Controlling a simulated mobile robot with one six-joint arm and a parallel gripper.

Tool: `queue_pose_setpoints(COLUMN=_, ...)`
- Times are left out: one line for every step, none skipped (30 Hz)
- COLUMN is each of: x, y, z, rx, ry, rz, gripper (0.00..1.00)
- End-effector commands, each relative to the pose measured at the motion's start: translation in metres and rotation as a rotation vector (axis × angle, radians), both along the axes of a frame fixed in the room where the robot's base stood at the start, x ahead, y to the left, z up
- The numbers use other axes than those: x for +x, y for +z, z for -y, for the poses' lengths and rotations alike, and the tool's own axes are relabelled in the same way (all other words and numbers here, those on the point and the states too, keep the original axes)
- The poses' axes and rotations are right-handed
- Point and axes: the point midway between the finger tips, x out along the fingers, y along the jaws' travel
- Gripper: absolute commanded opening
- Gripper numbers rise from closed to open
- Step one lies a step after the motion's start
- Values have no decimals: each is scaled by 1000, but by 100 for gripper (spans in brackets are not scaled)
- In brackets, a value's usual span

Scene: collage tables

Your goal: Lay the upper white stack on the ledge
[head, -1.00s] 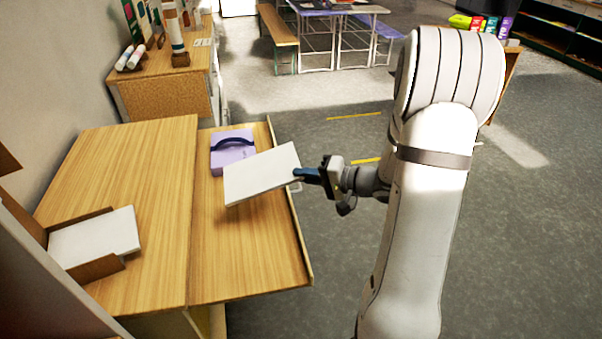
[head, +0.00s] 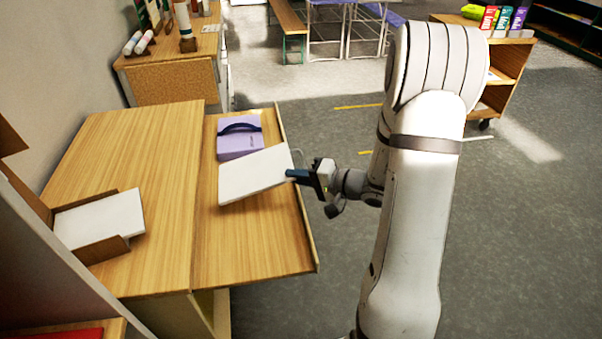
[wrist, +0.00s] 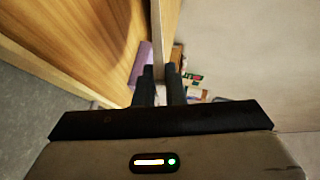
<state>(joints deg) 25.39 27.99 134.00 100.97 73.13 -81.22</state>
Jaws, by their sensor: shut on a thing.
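The white stack (head: 252,175) is held over the wooden ledge (head: 255,245), the right-hand strip of the table with a raised lip along its right edge. My gripper (head: 293,175) is shut on the stack's right edge, reaching in from over the lip. The stack looks slightly tilted; I cannot tell whether its underside touches the ledge. In the wrist view, the dark fingers (wrist: 162,85) pinch the stack's edge, and its pale face (wrist: 240,60) fills the right side. Another white stack (head: 100,218) lies in a brown holder at the left.
A purple box (head: 240,145) with a dark handle sits on the ledge, just behind the held stack, which overlaps it in the head view. The front part of the ledge is clear. A cabinet (head: 172,82) with bottles stands behind. Open floor lies to the right.

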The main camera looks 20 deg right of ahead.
Motion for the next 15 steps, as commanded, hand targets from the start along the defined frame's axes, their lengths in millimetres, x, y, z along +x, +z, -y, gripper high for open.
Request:
queue_pose_setpoints(x=0, y=-3, z=-3, rx=1, ry=1, rz=0, gripper=0)
queue_pose_setpoints(x=0, y=-5, z=-4, rx=1, ry=1, rz=0, gripper=0)
queue_pose_setpoints(x=0, y=-7, z=-5, rx=1, ry=1, rz=0, gripper=0)
queue_pose_setpoints(x=0, y=-8, z=-7, rx=1, ry=1, rz=0, gripper=0)
queue_pose_setpoints(x=0, y=-9, z=-8, rx=2, ry=2, rz=-1, gripper=0)
queue_pose_setpoints(x=1, y=-11, z=-9, rx=2, ry=2, rz=-1, gripper=0)
queue_pose_setpoints(x=1, y=-13, z=-10, rx=1, ry=2, rz=-1, gripper=0)
queue_pose_setpoints(x=1, y=-14, z=-11, rx=1, ry=1, rz=0, gripper=0)
queue_pose_setpoints(x=1, y=-16, z=-13, rx=1, ry=1, rz=0, gripper=0)
queue_pose_setpoints(x=1, y=-18, z=-13, rx=0, ry=0, rz=1, gripper=0)
queue_pose_setpoints(x=1, y=-20, z=-14, rx=0, ry=0, rz=1, gripper=0)
queue_pose_setpoints(x=1, y=-22, z=-15, rx=0, ry=0, rz=1, gripper=0)
queue_pose_setpoints(x=1, y=-23, z=-16, rx=0, ry=0, rz=1, gripper=0)
queue_pose_setpoints(x=1, y=-25, z=-16, rx=0, ry=0, rz=1, gripper=0)
queue_pose_setpoints(x=2, y=-26, z=-17, rx=0, ry=0, rz=1, gripper=0)
